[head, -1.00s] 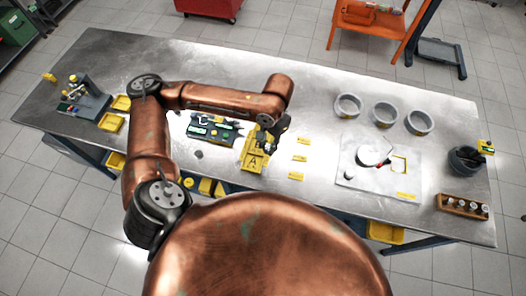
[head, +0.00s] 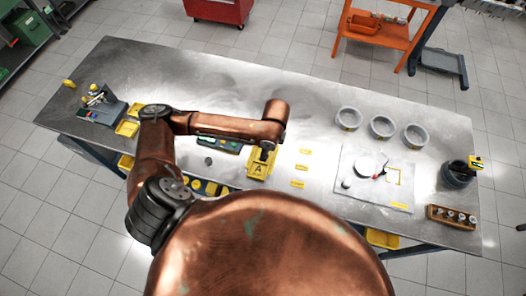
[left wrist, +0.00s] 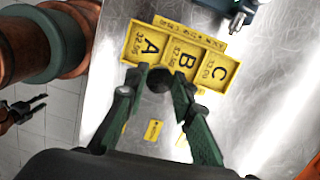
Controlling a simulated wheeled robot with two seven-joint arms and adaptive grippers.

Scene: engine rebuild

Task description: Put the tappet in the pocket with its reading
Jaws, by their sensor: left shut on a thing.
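A yellow tray (left wrist: 205,68) has three pockets marked A, B and C, with small figures under each letter that I cannot read surely. In the head view the tray (head: 255,176) lies mid-table with A nearest me. My left gripper (left wrist: 159,79) is shut on the tappet (left wrist: 159,82), a dark round piece between its fingertips. The tappet appears over the tray's edge near pockets A and B; its height above it is unclear. In the head view my left gripper (head: 266,153) is over the tray, and the tappet is hidden. My right gripper (left wrist: 24,107) seems to show, small and dark, at the left wrist view's left edge.
Small yellow labels (head: 299,168) lie right of the tray. Three grey bowls (head: 381,127), a white plate (head: 350,196) and a wooden rack (head: 437,214) stand at the right.

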